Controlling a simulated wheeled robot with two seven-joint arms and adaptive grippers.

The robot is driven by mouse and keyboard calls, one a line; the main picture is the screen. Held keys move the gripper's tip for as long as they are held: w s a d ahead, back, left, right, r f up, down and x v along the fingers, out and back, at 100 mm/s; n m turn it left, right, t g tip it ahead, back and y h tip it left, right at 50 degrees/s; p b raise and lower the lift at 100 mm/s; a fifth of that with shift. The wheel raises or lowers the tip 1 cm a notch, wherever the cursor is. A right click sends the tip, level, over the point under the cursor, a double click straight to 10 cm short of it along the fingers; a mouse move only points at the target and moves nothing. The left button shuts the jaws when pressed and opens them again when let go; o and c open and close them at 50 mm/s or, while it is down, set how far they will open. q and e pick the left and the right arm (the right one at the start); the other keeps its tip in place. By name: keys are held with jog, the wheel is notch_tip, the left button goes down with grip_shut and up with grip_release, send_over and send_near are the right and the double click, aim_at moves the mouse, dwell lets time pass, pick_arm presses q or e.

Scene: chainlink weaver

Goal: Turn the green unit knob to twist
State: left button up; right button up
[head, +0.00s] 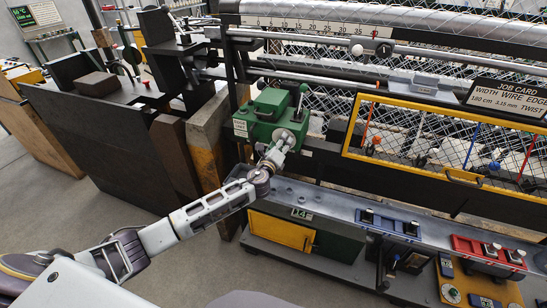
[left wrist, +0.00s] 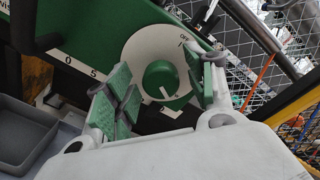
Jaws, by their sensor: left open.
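The green unit (head: 268,115) stands left of the mesh machine in the head view. Its green knob (left wrist: 160,76) shows in the left wrist view, round, on a pale dial (left wrist: 143,45). "OFF" is printed at the dial's upper right. A white mark on the knob points down and slightly right; the lettering there is too small to read. My left gripper (head: 284,146) is at the unit's front face. In the wrist view its green-padded fingers (left wrist: 160,86) are open, one on each side of the knob. I cannot tell whether they touch it. My right gripper is out of view.
A grey rail (head: 335,207) with a blue switch box (head: 388,224) and a red one (head: 488,250) runs below. A yellow-framed mesh guard (head: 445,140) is to the right. A job card (head: 508,95) reads "TWIST". A grey tray (left wrist: 22,130) shows in the wrist view.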

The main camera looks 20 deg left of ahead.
pick_arm(q)
jog(key=s, duration=1.1)
jog(key=shift+s+r, duration=0.2)
jog(key=shift+s, duration=0.05)
dwell(0.5)
